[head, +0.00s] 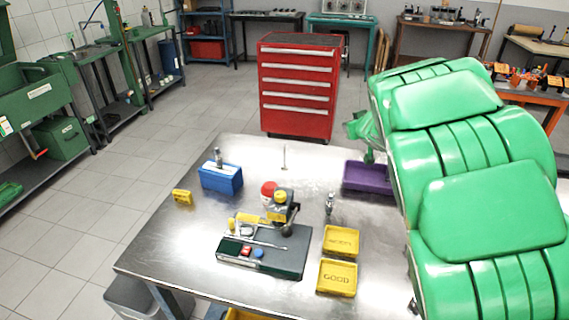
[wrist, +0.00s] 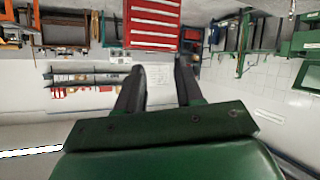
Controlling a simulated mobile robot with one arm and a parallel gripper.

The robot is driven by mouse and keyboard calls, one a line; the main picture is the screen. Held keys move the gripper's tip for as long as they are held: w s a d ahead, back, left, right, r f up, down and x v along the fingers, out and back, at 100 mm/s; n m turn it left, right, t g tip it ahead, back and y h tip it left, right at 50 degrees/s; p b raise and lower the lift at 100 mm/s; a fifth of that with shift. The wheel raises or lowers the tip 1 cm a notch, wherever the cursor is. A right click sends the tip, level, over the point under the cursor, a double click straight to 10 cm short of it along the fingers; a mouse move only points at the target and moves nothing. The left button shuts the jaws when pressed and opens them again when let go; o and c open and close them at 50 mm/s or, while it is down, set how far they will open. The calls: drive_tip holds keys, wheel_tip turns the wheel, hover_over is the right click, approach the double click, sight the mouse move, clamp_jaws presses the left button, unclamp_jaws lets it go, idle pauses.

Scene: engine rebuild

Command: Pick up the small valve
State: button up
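A thin metal rod on a small foot, which looks like a valve standing stem up (head: 284,160), is at the back middle of the steel table (head: 160,245). A long thin metal piece, perhaps another valve (head: 262,243), lies across the dark grey block (head: 285,262). I cannot tell from the frames which is the small valve. My gripper shows in the wrist view (wrist: 157,80); its two black fingers are apart with nothing between them. It points away toward the room and no valve shows there. In the head view my green arm fills the right side, and the fingertips are not clear.
A blue block (head: 221,179) stands at the table's left back, and a purple tray (head: 366,178) at the right back beside my arm. Two yellow trays (head: 337,278) lie front right, one marked GOOD. A gauge fixture (head: 283,208) stands mid-table. A red tool cabinet (head: 297,90) stands behind.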

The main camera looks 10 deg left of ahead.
drive_tip(key=shift+w+a+f+n+g+y, duration=0.1)
drive_tip(key=shift+a+f+n+g+y, duration=1.3)
drive_tip(key=shift+a, duration=2.3)
drive_tip(key=shift+a+f+n+g+y, duration=0.1)
drive_tip(key=shift+a+f+y, duration=0.7)
drive_tip(key=shift+a+f, duration=2.15)
drive_tip(key=shift+w+a+f+n+g+y, duration=0.1)
drive_tip(key=shift+a+f+n+g+y, duration=0.8)
drive_tip(key=shift+a, duration=3.6)
drive_tip(key=shift+w+a+f+t+y, duration=0.25)
drive_tip(key=shift+w+a+t+y, duration=0.1)
drive_tip(key=shift+a, duration=0.1)
clamp_jaws()
